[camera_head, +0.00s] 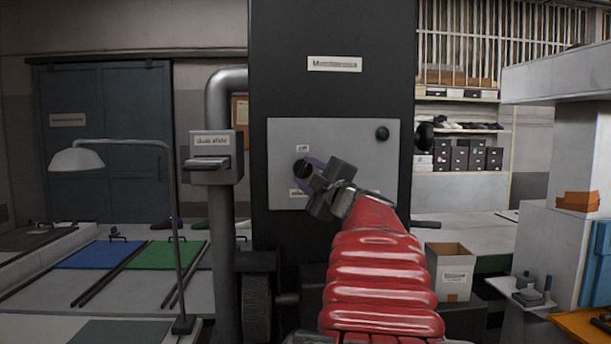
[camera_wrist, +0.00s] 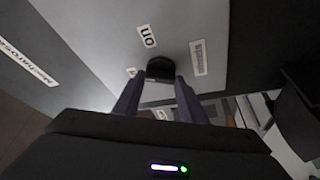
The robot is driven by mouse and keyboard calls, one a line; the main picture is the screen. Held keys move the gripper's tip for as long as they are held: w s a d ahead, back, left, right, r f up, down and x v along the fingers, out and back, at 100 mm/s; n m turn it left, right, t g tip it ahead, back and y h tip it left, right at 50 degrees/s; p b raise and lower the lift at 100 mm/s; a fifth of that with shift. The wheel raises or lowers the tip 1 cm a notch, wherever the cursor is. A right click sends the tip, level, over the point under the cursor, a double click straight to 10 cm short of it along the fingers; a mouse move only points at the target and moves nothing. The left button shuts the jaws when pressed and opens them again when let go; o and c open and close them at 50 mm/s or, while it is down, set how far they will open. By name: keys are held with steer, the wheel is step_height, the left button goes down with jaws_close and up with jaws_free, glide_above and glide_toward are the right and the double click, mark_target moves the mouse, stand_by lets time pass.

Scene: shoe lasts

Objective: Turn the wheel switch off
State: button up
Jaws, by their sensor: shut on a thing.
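The wheel switch is a round black knob (camera_head: 301,169) on a pale grey panel (camera_head: 340,140) on the front of a dark cabinet. A small label (camera_head: 302,148) that seems to read "off" sits just above it. In the wrist view the knob (camera_wrist: 160,68) sits between the two purple fingertips of my gripper (camera_wrist: 159,88), which is shut on it. In the head view my gripper (camera_head: 309,170) reaches the knob from the lower right. An "on" label (camera_wrist: 147,36) shows upside down in the wrist view. I cannot tell which way the knob points.
A dark green round button (camera_head: 382,133) is at the panel's upper right. A grey lever box (camera_head: 211,158) on a pipe stands left of the cabinet.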

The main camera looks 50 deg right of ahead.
steer(key=n, duration=0.2)
steer(key=n+g+y, duration=0.1)
steer(key=n, duration=0.2)
steer(key=shift+r+y, duration=0.2)
steer(key=shift+y, duration=0.1)
steer(key=shift+n, duration=0.3)
steer(key=shift+f, duration=0.1)
steer(key=o, duration=1.1)
steer(key=shift+c, duration=0.2)
steer(key=v, duration=1.3)
steer(key=shift+s+a, duration=0.25)
steer(key=shift+a, duration=0.1)
steer(key=shift+r, duration=0.25)
